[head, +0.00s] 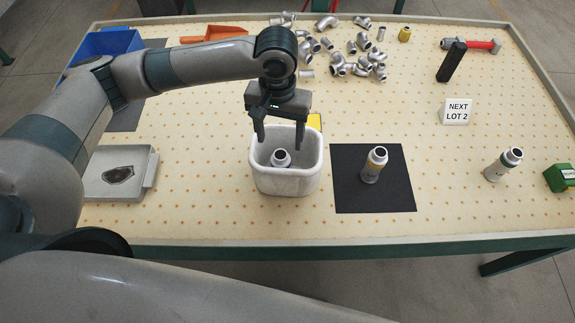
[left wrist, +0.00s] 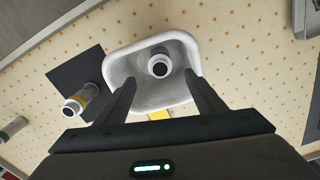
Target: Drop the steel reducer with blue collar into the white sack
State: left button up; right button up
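The white sack (head: 287,184) stands open on the table, left of the black mat. My left gripper (head: 280,144) is above the sack, fingers apart and empty, pointing down. In the left wrist view its fingers (left wrist: 160,80) spread on either side of the reducer, not touching it. My right gripper is not in view.
A yellow-collared reducer (head: 374,166) stands on the black mat (head: 345,195). A green-collared reducer (head: 503,164) stands farther right, near a green box (head: 561,178). A grey tray (head: 145,172) is left. Several fittings (head: 340,64) lie at the back. A black upright block (head: 451,62) stands back right.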

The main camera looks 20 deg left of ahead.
pick_arm(q)
notch_tip(320, 180, up, 17)
jog(key=b, duration=0.3)
jog(key=shift+r, duration=0.2)
dwell(0.4)
dwell(0.9)
